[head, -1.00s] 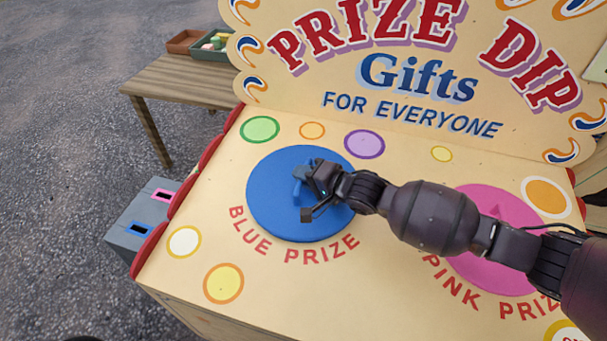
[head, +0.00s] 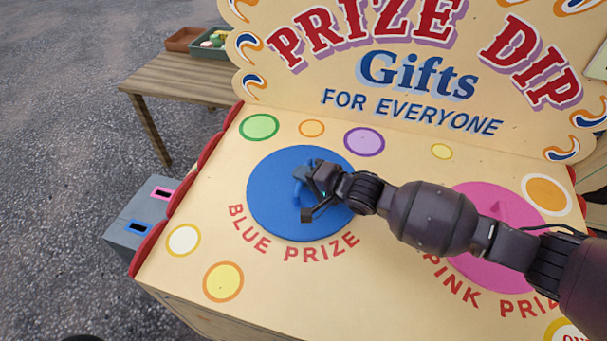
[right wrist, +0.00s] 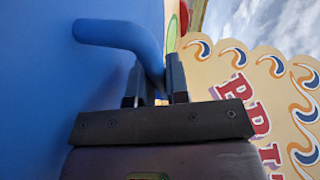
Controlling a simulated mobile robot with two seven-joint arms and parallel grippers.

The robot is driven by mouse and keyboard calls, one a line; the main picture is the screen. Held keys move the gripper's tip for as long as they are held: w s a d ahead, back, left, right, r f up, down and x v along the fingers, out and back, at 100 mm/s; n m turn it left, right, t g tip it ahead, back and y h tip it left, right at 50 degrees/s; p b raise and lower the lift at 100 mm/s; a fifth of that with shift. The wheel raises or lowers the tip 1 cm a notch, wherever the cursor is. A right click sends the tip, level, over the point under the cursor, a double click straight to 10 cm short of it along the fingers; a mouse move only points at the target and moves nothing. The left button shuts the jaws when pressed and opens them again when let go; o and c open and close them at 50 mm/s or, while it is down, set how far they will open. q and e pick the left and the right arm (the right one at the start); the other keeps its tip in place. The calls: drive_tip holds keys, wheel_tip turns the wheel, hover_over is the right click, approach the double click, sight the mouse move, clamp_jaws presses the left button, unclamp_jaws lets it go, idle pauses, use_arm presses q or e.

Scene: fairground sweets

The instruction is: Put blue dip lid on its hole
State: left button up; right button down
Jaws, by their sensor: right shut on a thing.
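The blue dip lid (head: 275,210) is a round blue disc with a raised handle. It lies over the blue prize spot on the cream booth top, above the words "BLUE PRIZE". No opening shows around its edge. My right gripper (head: 305,190) is at the lid's middle, shut on its blue handle. In the right wrist view the blue handle (right wrist: 115,36) bends down between the two dark fingers (right wrist: 154,85), with the lid's blue face at the left. My left gripper is not in view.
The pink lid (head: 490,270) lies to the right, partly behind my right arm. The "PRIZE DIP" sign board (head: 400,125) stands along the back. A grey box (head: 140,222) with two slots is at the left. A wooden table (head: 180,80) with trays stands behind.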

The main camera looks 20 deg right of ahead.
drive_tip(key=shift+f, duration=0.15)
drive_tip(key=c, duration=1.1)
unclamp_jaws()
drive_tip(key=shift+o, duration=0.3)
drive_tip(key=shift+f, duration=0.1)
